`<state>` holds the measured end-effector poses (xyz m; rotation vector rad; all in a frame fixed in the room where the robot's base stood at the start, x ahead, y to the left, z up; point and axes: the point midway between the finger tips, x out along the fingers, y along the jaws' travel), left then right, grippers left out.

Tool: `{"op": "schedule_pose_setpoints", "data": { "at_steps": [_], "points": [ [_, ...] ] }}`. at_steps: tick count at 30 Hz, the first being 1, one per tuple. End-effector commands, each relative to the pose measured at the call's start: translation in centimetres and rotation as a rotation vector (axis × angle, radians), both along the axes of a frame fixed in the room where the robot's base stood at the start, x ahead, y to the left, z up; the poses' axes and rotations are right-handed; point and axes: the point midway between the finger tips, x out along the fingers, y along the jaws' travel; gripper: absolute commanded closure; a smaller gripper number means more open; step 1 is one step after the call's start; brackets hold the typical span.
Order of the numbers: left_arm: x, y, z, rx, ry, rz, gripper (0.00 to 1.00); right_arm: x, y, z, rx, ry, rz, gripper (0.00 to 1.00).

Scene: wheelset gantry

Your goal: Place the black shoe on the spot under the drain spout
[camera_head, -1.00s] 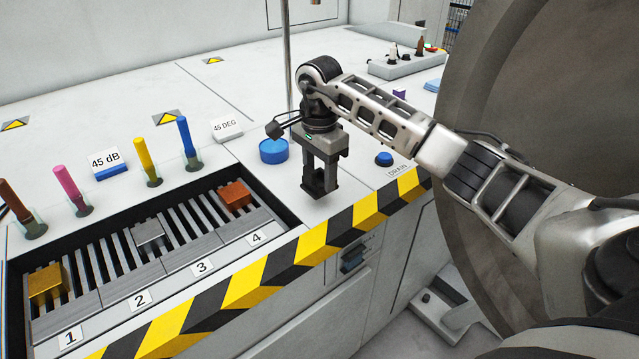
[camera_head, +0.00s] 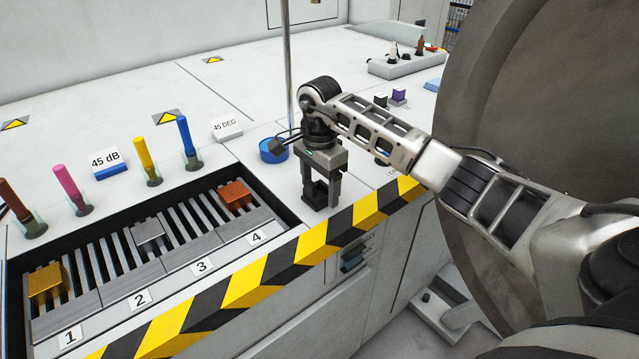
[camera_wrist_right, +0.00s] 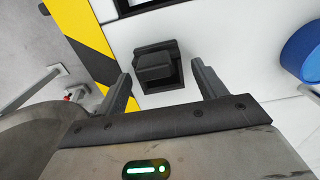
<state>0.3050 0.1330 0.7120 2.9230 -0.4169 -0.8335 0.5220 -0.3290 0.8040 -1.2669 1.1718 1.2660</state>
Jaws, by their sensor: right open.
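My right gripper (camera_head: 320,203) is open and points down at the white bench top, right of the slotted tray. The black shoe (camera_wrist_right: 157,68), a dark stepped block, lies between and beyond its two open fingers in the right wrist view. I cannot tell from this view whether the fingers touch it. In the head view the shoe is hard to separate from the dark fingers. The DRAIN label (camera_head: 393,172) is mostly hidden behind my right arm. I cannot make out the drain spout or the spot under it. My left gripper is not in view.
A slotted tray (camera_head: 210,262) with numbered slots holds gold, silver and copper blocks. A blue round part (camera_head: 273,150) sits close behind the gripper, near a thin vertical rod (camera_head: 288,60). A striped edge (camera_head: 300,260) bounds the bench front. A large grey disc (camera_head: 520,90) stands at right.

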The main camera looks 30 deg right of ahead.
Motion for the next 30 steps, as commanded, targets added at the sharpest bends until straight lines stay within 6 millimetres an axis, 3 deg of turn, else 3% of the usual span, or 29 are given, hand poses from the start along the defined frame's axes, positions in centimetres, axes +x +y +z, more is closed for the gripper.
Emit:
{"op": "schedule_pose_setpoints", "data": {
  "at_steps": [5,18,24,30],
  "points": [
    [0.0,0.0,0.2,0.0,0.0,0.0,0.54,0.1,0.0,1.7,-0.001,-0.003,0.001,0.3],
    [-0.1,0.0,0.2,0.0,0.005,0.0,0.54,0.1,0.0,10.5,-0.001,-0.004,0.0,0.3],
    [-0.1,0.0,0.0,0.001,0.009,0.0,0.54,0.0,0.0,12.1,0.001,-0.001,0.0,0.3],
    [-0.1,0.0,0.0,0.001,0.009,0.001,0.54,0.0,0.0,12.3,0.0,0.001,0.0,0.3]
  ]
}}
